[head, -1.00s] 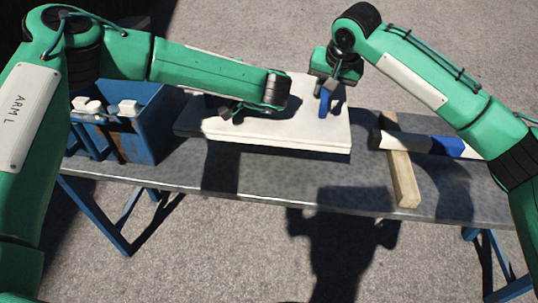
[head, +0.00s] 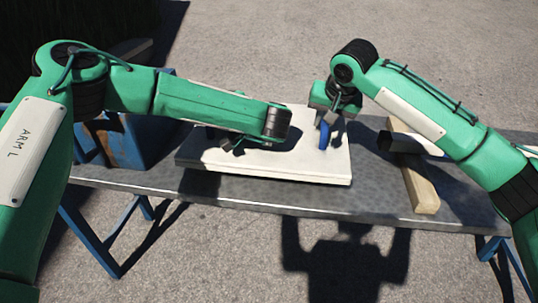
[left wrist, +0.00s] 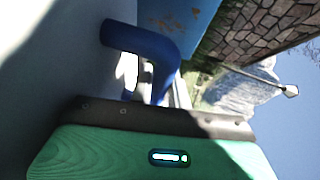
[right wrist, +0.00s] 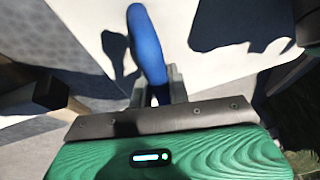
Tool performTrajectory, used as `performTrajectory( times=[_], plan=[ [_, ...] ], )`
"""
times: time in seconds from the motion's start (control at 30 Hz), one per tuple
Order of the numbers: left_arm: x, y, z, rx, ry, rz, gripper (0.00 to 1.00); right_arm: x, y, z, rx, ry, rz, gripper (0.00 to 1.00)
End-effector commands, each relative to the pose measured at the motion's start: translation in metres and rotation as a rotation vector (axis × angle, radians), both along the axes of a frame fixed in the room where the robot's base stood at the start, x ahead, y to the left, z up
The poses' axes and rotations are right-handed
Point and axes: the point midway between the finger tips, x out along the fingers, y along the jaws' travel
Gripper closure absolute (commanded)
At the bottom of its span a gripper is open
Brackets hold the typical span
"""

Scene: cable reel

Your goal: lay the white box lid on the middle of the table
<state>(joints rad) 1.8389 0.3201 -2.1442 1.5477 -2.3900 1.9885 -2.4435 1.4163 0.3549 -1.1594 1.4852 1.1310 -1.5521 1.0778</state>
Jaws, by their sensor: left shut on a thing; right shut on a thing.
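The white box lid (head: 290,162) is a flat slab over the middle of the table (head: 330,202), level or nearly so. A dark shadow lies under its front edge; I cannot tell whether it touches the tabletop. My right gripper (head: 325,119) is shut on the lid's right blue handle (head: 325,135), which also shows in the right wrist view (right wrist: 147,45). My left gripper (head: 232,146) is at the lid's left part, shut on another blue handle (left wrist: 150,42) seen in the left wrist view. In the head view my left arm hides that handle.
A blue bin (head: 125,145) stands at the table's left end, partly behind my left arm. A wooden beam (head: 418,178) lies to the right of the lid, with a dark-ended bar (head: 400,143) across it. Bare tabletop shows between lid and beam.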

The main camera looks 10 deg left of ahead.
Motion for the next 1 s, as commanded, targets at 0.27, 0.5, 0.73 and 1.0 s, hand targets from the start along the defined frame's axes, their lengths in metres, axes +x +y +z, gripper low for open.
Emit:
performTrajectory(
  times=[0.27,0.5,0.73,1.0],
  plan=[
    [0.0,0.001,0.001,0.001,-0.002,0.002,1.0,0.001,-0.001,0.001,0.001,-0.002,-0.002,1.0],
    [0.0,0.001,-0.004,0.001,-0.002,0.002,1.0,0.001,-0.001,-0.004,0.0,-0.002,-0.001,1.0],
    [0.0,0.001,-0.014,0.001,-0.002,0.002,1.0,0.001,-0.001,-0.014,0.0,-0.002,-0.001,1.0],
    [0.0,0.001,-0.026,0.001,-0.002,0.002,1.0,0.001,-0.001,-0.026,0.0,-0.002,-0.001,1.0]
  ],
)
